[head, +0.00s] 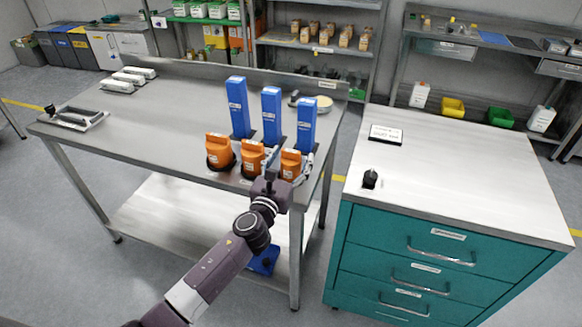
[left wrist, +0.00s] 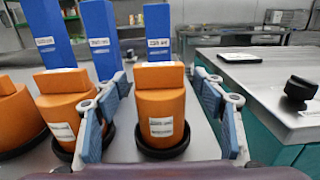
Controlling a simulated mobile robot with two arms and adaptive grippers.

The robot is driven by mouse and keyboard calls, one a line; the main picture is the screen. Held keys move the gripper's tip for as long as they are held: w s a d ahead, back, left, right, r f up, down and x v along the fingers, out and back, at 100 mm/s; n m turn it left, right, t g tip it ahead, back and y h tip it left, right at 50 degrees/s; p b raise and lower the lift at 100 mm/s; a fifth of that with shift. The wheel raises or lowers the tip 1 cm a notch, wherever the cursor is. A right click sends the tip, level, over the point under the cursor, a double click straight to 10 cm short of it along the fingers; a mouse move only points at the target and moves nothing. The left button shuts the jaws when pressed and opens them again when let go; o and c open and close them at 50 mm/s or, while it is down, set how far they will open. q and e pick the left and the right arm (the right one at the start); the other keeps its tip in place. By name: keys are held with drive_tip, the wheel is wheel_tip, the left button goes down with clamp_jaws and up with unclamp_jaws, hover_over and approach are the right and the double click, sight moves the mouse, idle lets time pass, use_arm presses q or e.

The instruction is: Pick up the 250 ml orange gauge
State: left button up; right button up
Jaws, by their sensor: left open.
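Three orange gauges with white labels stand upright in dark round bases along the front right of the steel table: the left one (head: 219,150), the middle one (head: 252,160) and the right one (head: 290,165). The label print is too small to tell which is 250 ml. My left gripper (head: 288,168) is at the right gauge. In the left wrist view that gauge (left wrist: 161,112) stands between the open fingers (left wrist: 160,88), one on each side, with visible gaps. The middle gauge (left wrist: 66,105) is just left of the left finger. My right gripper is not in view.
Three tall blue blocks (head: 271,115) stand close behind the gauges. A teal drawer cabinet (head: 430,270) with a black knob-like object (head: 370,178) and a sign (head: 386,134) on top stands to the right.

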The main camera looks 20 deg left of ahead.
use_arm(q)
drive_tip(key=c, duration=1.4)
drive_tip(key=shift+o, duration=0.2)
